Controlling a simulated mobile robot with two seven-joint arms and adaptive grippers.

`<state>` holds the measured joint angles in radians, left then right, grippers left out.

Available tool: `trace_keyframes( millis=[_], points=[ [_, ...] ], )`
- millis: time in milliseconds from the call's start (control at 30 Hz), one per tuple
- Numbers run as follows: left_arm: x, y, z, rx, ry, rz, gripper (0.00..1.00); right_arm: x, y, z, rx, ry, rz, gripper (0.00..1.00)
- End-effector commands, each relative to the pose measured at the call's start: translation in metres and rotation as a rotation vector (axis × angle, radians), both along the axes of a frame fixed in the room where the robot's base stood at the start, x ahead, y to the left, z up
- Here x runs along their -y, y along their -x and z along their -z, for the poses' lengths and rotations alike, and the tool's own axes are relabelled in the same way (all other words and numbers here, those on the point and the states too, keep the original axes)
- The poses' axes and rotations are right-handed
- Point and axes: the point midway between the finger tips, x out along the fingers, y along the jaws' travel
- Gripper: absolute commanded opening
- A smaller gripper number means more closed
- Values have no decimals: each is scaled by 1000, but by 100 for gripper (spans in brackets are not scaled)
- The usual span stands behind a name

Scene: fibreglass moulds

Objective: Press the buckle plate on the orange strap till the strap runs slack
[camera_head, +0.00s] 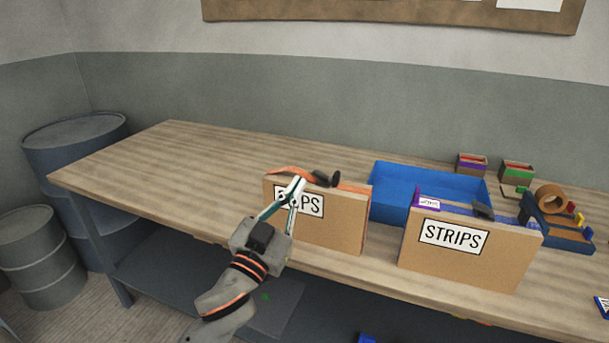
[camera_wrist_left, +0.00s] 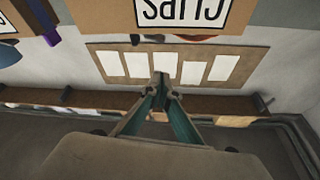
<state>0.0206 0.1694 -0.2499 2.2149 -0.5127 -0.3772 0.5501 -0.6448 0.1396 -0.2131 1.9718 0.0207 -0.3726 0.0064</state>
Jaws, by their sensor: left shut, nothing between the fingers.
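An orange strap (camera_head: 288,171) runs over the top of a cardboard box (camera_head: 335,228) whose label is partly covered by my gripper. A dark buckle (camera_head: 322,178) sits on the strap at the box's top edge; its plate cannot be told apart clearly. My left gripper (camera_head: 299,184) is shut and empty, in front of the label, its fingertips just left of and below the buckle. In the left wrist view, the shut fingertips (camera_wrist_left: 161,86) show below the upside-down CLIPS label (camera_wrist_left: 180,10). Whether the fingertips touch the box cannot be told. My right gripper is out of view.
A STRIPS box (camera_head: 470,265) with a purple strap (camera_head: 428,203) stands to the right. Behind are a blue tray (camera_head: 400,185) and small bins (camera_head: 516,172). A tape dispenser (camera_head: 560,232) stands far right. The bench's left part (camera_head: 160,165) is clear.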

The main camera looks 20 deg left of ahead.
Motion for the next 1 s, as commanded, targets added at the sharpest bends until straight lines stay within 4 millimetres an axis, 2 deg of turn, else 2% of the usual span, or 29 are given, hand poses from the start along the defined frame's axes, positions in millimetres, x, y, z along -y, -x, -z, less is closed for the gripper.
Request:
trace_keyframes(
  millis=[100,233,767,867,967,1000],
  points=[
    [-1,12,5,-1,1,1,0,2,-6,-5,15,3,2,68],
    [-1,18,6,1,0,0,0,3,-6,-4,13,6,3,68],
    [-1,19,7,-1,0,1,0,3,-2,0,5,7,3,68],
    [-1,19,22,-32,-3,2,0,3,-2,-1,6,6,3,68],
    [0,23,63,-117,-12,6,0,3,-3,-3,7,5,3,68],
    [1,26,86,-162,-16,9,0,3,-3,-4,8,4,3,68]
  ],
)
